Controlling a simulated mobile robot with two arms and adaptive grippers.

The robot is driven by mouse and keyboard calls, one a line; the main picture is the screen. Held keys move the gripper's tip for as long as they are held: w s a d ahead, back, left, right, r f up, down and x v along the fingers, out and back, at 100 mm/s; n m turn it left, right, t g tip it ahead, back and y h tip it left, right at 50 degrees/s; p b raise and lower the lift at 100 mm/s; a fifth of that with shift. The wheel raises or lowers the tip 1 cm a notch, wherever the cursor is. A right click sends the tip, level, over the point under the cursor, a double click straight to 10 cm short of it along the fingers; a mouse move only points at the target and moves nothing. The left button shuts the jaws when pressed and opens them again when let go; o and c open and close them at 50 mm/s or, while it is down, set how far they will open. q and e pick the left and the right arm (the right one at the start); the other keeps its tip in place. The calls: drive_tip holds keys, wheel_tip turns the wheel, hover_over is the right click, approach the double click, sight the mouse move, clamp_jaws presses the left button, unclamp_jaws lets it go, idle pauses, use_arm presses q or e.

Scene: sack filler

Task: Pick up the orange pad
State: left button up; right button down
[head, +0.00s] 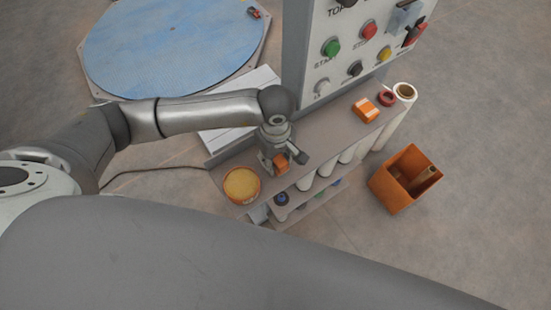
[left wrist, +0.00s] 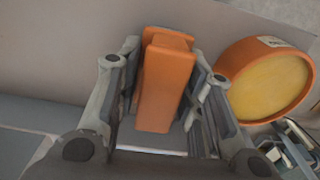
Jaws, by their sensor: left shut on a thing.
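The orange pad (left wrist: 165,88) is a long, blocky orange piece between the two fingers of my left gripper (left wrist: 163,70) in the left wrist view. The fingers are shut on it from both sides. In the head view my left gripper (head: 281,152) points down over the near part of the grey shelf (head: 318,152), with a small patch of the orange pad (head: 280,164) showing at its fingers. I cannot tell whether the pad still touches the shelf. My right gripper is in neither view.
A round orange tin with a yellow face (head: 242,185) stands close beside my left gripper. Farther along the shelf are an orange box (head: 365,110), a red ring (head: 387,99) and a white roll (head: 403,93). A button panel (head: 345,55) rises behind. An open orange bin (head: 393,190) stands right.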

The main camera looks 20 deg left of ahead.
use_arm(q)
drive_tip(key=s+d+r+b, duration=0.2)
drive_tip(key=d+r, duration=0.4)
drive_tip(key=s+d+r+b, duration=0.3)
drive_tip(key=d+r, duration=0.3)
drive_tip(key=d, duration=0.1)
drive_tip(key=shift+s+b, duration=0.25)
drive_tip(key=shift+b, duration=0.1)
drive_tip(key=shift+a, duration=0.1)
drive_tip(key=o, duration=0.5)
drive_tip(key=c, duration=0.4)
drive_tip(key=shift+o, duration=0.2)
